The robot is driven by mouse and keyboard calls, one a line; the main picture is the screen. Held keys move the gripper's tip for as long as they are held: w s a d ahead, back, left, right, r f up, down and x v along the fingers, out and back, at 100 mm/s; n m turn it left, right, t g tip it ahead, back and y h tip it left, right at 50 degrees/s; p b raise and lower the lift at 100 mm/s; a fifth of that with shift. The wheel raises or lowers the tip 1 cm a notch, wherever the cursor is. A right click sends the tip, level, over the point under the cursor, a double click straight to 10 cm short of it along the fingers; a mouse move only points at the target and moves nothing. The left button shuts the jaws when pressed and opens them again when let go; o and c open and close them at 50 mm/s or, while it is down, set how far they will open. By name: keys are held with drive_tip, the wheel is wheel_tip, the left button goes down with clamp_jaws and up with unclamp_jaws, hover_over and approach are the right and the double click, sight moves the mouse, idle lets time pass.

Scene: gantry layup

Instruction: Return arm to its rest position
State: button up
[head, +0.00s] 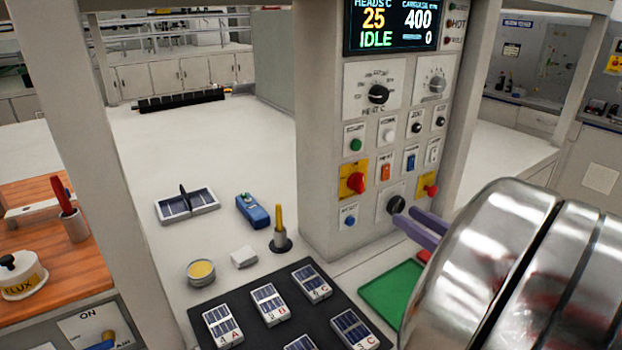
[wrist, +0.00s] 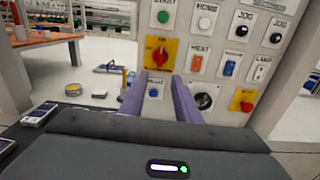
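My gripper (head: 407,215) shows at the right of the head view, with two purple fingers pointing at the control panel (head: 352,130). In the wrist view my gripper (wrist: 158,78) has its fingers spread apart with nothing between them. They point toward the lower panel, near the red knob on a yellow plate (wrist: 158,52) and the blue button (wrist: 153,92). I cannot tell whether the fingertips touch the panel. In the head view they overlap the area beside the black round knob (head: 396,204). My metallic arm covers the lower right of the head view.
A black mat (head: 250,345) with several labelled cells lies before the panel, with a green tray (head: 388,290) beside it. A yellow-topped tin (head: 201,272), blue tool (head: 252,210) and framed panel (head: 187,205) stand on the white table. Gantry posts (head: 95,120) bound the space.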

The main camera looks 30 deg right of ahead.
drive_tip(key=w+a+f+n+g+y, duration=0.2)
drive_tip(key=a+f+n+g, duration=0.15)
drive_tip(key=a, duration=0.35)
drive_tip(key=w+a+f+n+g+y, duration=0.1)
drive_tip(key=w+a+f+n+g, duration=0.15)
drive_tip(key=a+n, duration=0.3)
drive_tip(key=w+a+f+n+g+y, duration=0.2)
drive_tip(key=a+f+n+g, duration=0.15)
drive_tip(key=a, duration=0.45)
drive_tip(key=s+a+n+g+h, duration=0.1)
drive_tip(key=s+a+n, duration=0.3)
drive_tip(key=n, duration=0.7)
drive_tip(key=s+a+r+n+g+h, duration=0.1)
drive_tip(key=s+a+n+g+h, duration=0.1)
drive_tip(key=s+a+n+h, duration=0.2)
drive_tip(key=a+n, duration=0.3)
drive_tip(key=n, duration=0.5)
drive_tip(key=shift+s+a+r+h, duration=0.2)
drive_tip(key=shift+s+r+h, duration=0.1)
drive_tip(key=shift+s, duration=0.1)
drive_tip(key=shift+d, duration=0.15)
